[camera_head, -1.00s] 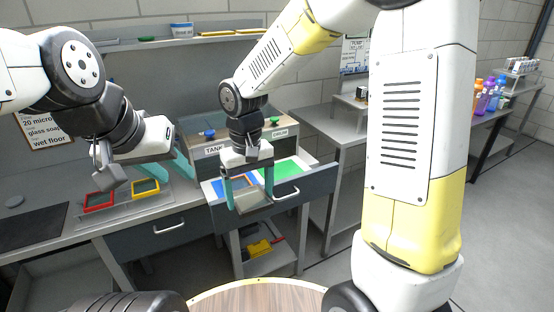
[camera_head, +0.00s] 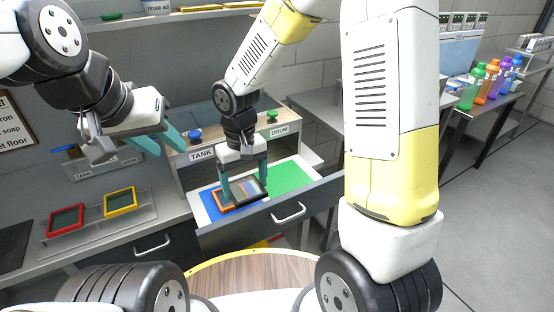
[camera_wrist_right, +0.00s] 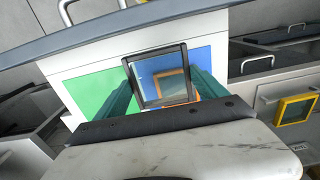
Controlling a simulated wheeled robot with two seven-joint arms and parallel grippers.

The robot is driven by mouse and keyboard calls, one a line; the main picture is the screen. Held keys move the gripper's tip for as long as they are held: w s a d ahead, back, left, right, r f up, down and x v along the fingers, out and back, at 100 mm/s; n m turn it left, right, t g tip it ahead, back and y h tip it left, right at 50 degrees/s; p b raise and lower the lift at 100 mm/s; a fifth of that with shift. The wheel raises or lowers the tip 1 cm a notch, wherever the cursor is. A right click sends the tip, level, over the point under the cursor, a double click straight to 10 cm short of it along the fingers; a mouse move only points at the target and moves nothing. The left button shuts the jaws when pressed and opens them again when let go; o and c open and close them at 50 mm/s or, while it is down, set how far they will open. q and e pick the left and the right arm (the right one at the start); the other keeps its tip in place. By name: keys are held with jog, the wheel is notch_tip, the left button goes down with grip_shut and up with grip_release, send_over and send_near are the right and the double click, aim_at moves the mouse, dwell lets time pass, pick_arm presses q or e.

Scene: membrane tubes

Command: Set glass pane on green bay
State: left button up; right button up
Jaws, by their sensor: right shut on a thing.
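My right gripper (camera_head: 244,192) is shut on a dark-framed glass pane (camera_head: 250,186), above the open drawer. The pane also shows in the right wrist view (camera_wrist_right: 158,68), between the teal fingers. The green bay (camera_head: 292,177) is the right part of the drawer, clear in the head view; it also shows in the right wrist view (camera_wrist_right: 98,92). The pane is over the blue bay (camera_head: 208,203) side, near the border with green. I cannot tell its height. My left gripper (camera_head: 172,151) is open and empty, above the counter left of the drawer.
An orange frame (camera_head: 221,208) is at the blue bay, partly behind the pane. A red frame (camera_head: 66,218) and a yellow frame (camera_head: 120,202) are on a rack on the left counter. TANK and DRUM labels and two knobs are behind the drawer. Bottles stand far right.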

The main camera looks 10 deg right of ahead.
send_over(284, 178)
notch_tip(284, 178, down, 3)
jog(key=shift+s+r, duration=0.1)
jog(key=shift+r, duration=0.05)
jog(key=shift+f, duration=1.7)
jog(key=shift+f, duration=0.15)
jog(key=o, duration=1.5)
